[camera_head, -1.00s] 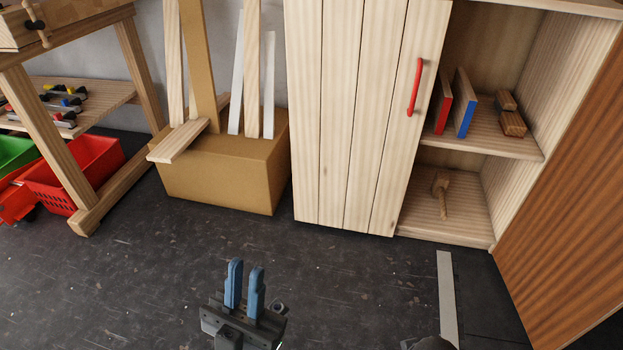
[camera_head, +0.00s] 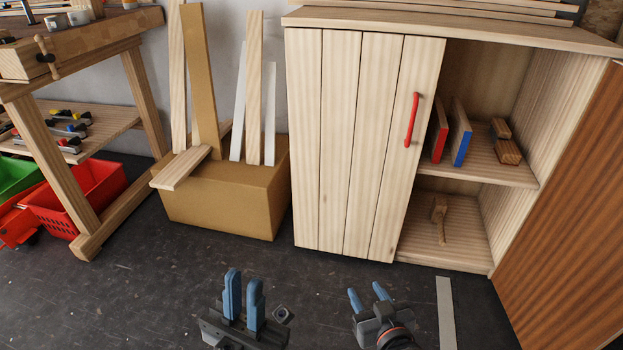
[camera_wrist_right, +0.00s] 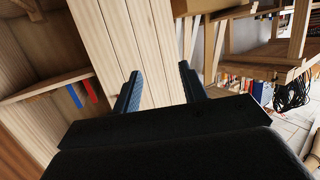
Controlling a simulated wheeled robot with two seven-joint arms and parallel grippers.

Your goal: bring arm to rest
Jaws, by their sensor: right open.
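My left gripper (camera_head: 243,293) is at the bottom middle of the head view, over the dark floor. Its two blue fingers stand apart with nothing between them. My right gripper (camera_head: 368,297) is to the right of it, below the cabinet's closed door. Its blue fingers are spread and empty. In the right wrist view, the right gripper's fingers (camera_wrist_right: 160,88) show apart, with the cabinet's pale planks behind them. Neither gripper touches anything that I can see.
A workbench (camera_head: 140,100) and red crate (camera_head: 85,195) are further left.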

